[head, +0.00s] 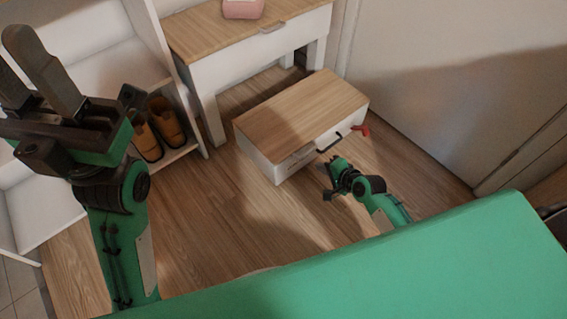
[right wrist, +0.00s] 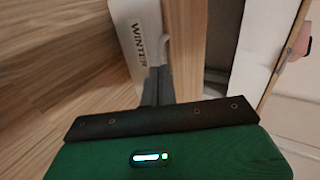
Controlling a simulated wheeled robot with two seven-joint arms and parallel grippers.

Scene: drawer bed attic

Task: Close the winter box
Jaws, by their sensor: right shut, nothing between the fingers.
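The winter box is a low white box with a wooden top (head: 302,112) on the floor in the head view. A dark handle and a small red piece (head: 361,130) show at its right end. In the right wrist view a white panel reads WINTER (right wrist: 138,38); how far the box stands open I cannot tell. My right gripper (head: 328,178) is shut and empty, just in front of the box. Its fingers (right wrist: 156,86) are close beside the lettered panel; contact is unclear. My left gripper (head: 38,75) is raised at the upper left, fingers apart and empty, far from the box.
A wood-topped white table (head: 232,38) with a pink object (head: 242,8) stands behind the box. White shelving on the left holds tan shoes (head: 165,120). A large green surface (head: 400,275) fills the front right. A pale wall or door (head: 450,90) is on the right. Wooden floor (head: 205,205) lies clear left of the box.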

